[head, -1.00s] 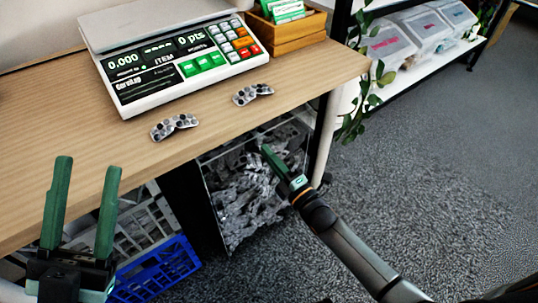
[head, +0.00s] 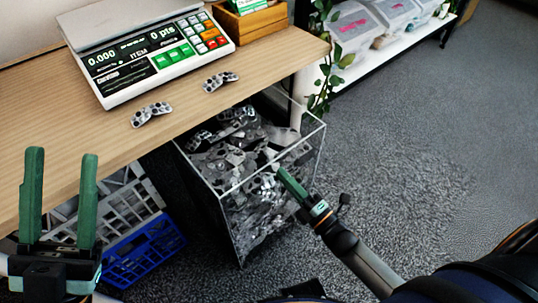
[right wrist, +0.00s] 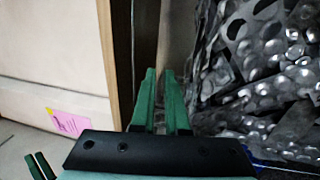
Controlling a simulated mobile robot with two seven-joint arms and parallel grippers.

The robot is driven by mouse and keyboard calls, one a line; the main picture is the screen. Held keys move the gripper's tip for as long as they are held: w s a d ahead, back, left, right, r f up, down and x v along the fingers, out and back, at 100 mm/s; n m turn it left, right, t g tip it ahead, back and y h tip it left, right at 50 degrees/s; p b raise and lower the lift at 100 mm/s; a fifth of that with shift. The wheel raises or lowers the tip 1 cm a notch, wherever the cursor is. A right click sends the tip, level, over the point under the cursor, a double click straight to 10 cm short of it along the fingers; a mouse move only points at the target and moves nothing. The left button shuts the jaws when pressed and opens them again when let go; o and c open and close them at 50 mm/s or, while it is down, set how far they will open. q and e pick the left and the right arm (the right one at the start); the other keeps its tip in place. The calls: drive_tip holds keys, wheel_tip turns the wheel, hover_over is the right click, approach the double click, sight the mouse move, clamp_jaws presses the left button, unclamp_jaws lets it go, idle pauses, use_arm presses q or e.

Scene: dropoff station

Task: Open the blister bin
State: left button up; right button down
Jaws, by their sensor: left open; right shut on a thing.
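The blister bin (head: 245,181) is a clear box full of silvery blister packs. It juts out from under the wooden counter, its open top partly exposed and its back part under the counter edge. My right gripper (head: 281,171) is shut on the bin's near wall at the rim. In the right wrist view its green fingers (right wrist: 160,74) are close together, with blister packs (right wrist: 275,60) to their right; the thin wall between them is hard to make out. My left gripper (head: 60,165) is open and empty in front of the counter at the left.
The counter (head: 60,110) carries a scale with a keypad (head: 150,50), two blister packs (head: 151,114) and a wooden box (head: 255,22). A blue crate (head: 145,255) stands below at left. A plant (head: 322,60) and shelf are behind. Grey carpet at right is clear.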

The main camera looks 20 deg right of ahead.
use_arm(q)
drive_tip(key=r, duration=0.1)
drive_tip(key=p, duration=0.1)
drive_tip(key=r+p, duration=0.1)
drive_tip(key=shift+a+r+t+y, duration=0.25)
drive_tip(key=shift+r+t+y, duration=0.05)
drive_tip(key=shift+t+y, duration=0.1)
use_arm(e)
drive_tip(key=r+v, duration=0.2)
drive_tip(key=v, duration=0.7)
drive_tip(key=shift+s+d+f, duration=0.15)
drive_tip(key=shift+s, duration=0.4)
drive_tip(key=c, duration=1.2)
unclamp_jaws()
use_arm(q)
drive_tip(key=shift+r, duration=0.2)
use_arm(e)
drive_tip(key=v, duration=1.2)
drive_tip(key=shift+s, duration=0.3)
drive_tip(key=shift+w, duration=0.15)
